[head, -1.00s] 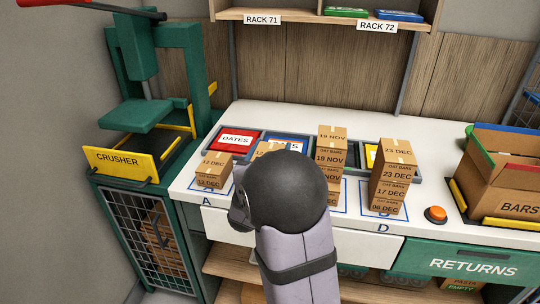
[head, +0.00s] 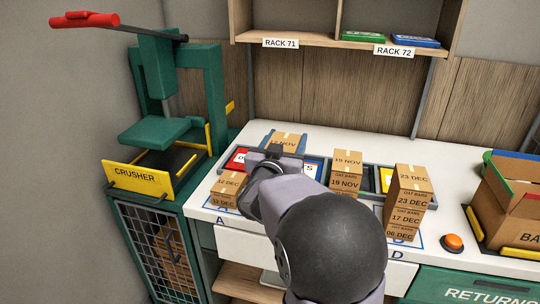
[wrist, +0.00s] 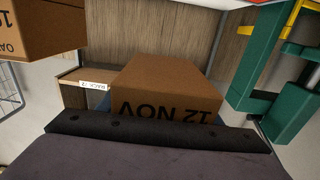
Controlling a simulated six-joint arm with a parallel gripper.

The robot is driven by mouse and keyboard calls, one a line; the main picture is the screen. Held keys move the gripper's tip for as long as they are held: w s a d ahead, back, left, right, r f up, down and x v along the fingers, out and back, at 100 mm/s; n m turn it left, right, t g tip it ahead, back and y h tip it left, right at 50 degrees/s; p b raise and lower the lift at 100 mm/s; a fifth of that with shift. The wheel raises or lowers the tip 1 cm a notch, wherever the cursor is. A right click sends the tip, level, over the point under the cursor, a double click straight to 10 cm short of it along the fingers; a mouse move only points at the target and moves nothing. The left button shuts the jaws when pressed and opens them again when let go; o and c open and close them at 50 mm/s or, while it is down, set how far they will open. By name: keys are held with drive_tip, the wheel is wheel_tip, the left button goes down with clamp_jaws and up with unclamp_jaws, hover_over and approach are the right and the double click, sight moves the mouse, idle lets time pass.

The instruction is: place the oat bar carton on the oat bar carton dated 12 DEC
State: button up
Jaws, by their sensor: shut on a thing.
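My gripper (head: 285,146) is shut on an oat bar carton (head: 284,138) dated 12 NOV, with a finger on either side. The held carton fills the middle of the wrist view (wrist: 168,78), its date upside down there. It is above the back trays, clear of the cartons around it. The oat bar carton dated 12 DEC (head: 229,183) lies at the front left, on top of another carton marked 12 DEC (head: 223,200), at spot A. My gripper is to the right of and behind that stack, and my wrist partly hides its right side.
A 19 NOV stack (head: 346,172) stands right of my gripper, with a taller stack topped by 23 DEC (head: 411,184) beyond it. The green crusher (head: 165,130) is at the left. An orange button (head: 453,242) and open box (head: 505,205) are at the right.

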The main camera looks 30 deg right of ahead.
drive_tip(key=w+a+f+n+y+p, duration=0.1)
drive_tip(key=w+a, duration=0.2)
drive_tip(key=a, duration=0.1)
drive_tip(key=w+a+f+t+y+p, duration=0.1)
drive_tip(key=w+a+f, duration=0.1)
drive_tip(key=a, duration=0.3)
drive_tip(key=w+a+f+n+t+y+p, duration=0.1)
drive_tip(key=w+a+p, duration=0.1)
drive_tip(key=w+a, duration=0.2)
drive_tip(key=shift+w+a+f+n, duration=0.15)
drive_tip(key=shift+w+f+n, duration=0.1)
drive_tip(key=shift+f+n, duration=0.05)
drive_tip(key=w, duration=0.2)
wheel_tip(320, 180, up, 5)
drive_tip(key=m+g+h, duration=0.2)
drive_tip(key=h, duration=0.1)
hover_over(234, 174)
drive_tip(key=shift+f+p, duration=0.4)
drive_tip(key=shift+f, duration=4.65)
drive_tip(key=shift+f, duration=0.15)
drive_tip(key=o, duration=1.2)
drive_tip(key=shift+a, duration=0.1)
